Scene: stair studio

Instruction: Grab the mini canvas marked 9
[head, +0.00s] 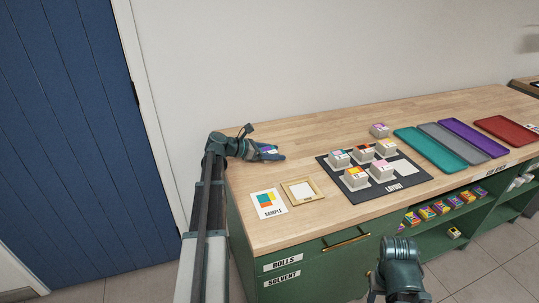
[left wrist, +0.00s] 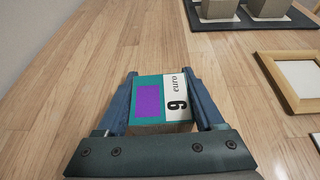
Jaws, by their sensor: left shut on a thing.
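The mini canvas marked 9 (left wrist: 160,100) has a teal face with a purple rectangle and a white strip reading "9" and "euro". My left gripper (left wrist: 163,95) is shut on it, with one finger along each side. In the head view the left gripper (head: 270,151) is at the left end of the wooden counter, and the canvas (head: 268,149) shows only as a small patch between the fingers. I cannot tell whether it touches the counter. My right gripper (head: 398,285) is at the bottom of the head view; its fingertips are not clear.
A dark layout mat (head: 392,192) holds several grey blocks with coloured tops; another block (head: 379,130) stands behind it. A gold frame (head: 302,191) and a sample card (head: 268,204) lie nearer. Teal (head: 430,147), grey, purple and red trays lie at right. The counter's back left is clear.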

